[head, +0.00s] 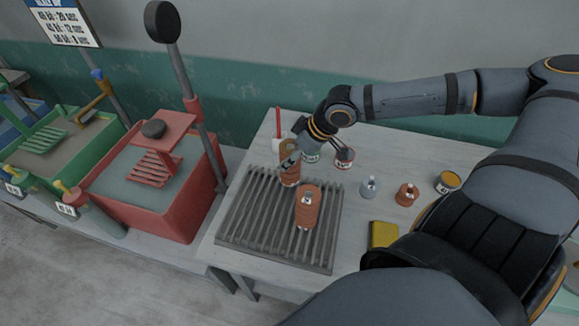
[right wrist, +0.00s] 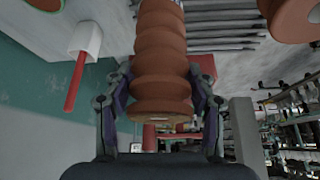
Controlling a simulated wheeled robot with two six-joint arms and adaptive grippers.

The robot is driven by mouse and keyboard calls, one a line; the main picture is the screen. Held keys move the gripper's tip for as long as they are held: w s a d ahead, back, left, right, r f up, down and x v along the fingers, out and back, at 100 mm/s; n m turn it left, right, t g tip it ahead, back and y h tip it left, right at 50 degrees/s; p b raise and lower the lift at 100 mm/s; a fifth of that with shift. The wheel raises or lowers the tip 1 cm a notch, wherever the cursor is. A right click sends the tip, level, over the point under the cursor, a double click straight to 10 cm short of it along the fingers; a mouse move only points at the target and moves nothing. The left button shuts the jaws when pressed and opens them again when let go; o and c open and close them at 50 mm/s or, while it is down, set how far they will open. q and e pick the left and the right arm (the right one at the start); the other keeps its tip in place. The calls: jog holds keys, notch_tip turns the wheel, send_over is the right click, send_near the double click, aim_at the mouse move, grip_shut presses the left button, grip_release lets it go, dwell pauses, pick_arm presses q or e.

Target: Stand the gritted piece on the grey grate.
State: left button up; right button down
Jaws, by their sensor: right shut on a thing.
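The grey grate (head: 232,238) lies on the light table in the head view, its bars running toward the front. My right gripper (head: 291,160) is shut on a ribbed terracotta-brown piece (head: 290,175) at the grate's far edge. In the right wrist view the held piece (right wrist: 162,60) sits between both fingers. It looks upright; I cannot tell whether its base touches the grate. Which piece is gritted is unclear. My left gripper is out of view.
A yellow block (head: 383,234) lies right. A red tub (head: 170,190) with a post stands left.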

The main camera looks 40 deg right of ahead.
aim_at(291, 177)
notch_tip(291, 177, down, 4)
jog(key=shift+w+b, duration=0.1)
jog(key=shift+b, duration=1.1)
jog(key=shift+c, duration=2.3)
grip_release()
jog(key=shift+f, duration=0.1)
